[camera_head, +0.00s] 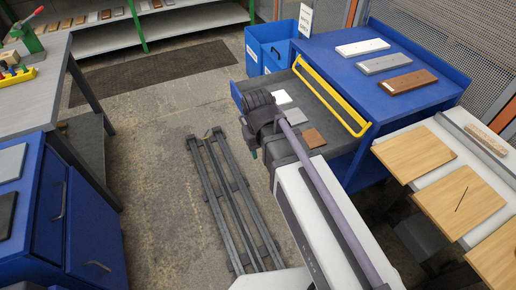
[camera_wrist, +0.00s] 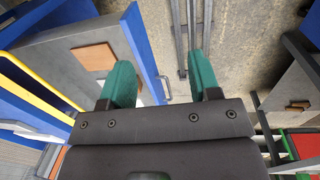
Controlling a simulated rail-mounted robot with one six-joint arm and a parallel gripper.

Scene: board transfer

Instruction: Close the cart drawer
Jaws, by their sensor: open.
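The blue cart (camera_head: 335,52) stands at the upper right with its grey drawer (camera_head: 297,95) pulled out to the left. The drawer's blue front (camera_wrist: 141,45) crosses the wrist view, with a thin grey handle (camera_wrist: 165,86) on its outer side. My gripper (camera_wrist: 161,80) is open, with teal fingers. I cannot tell whether either touches. In the head view my wrist hides part of the drawer front.
The drawer holds a white board (camera_head: 281,97) and a brown board (camera_head: 313,137). A yellow bar (camera_head: 330,95) runs along the cart's near edge. Floor rails (camera_head: 232,205) lie below my arm. A side table (camera_head: 492,170) with wooden boards stands at right; a blue cabinet (camera_head: 90,225) at left.

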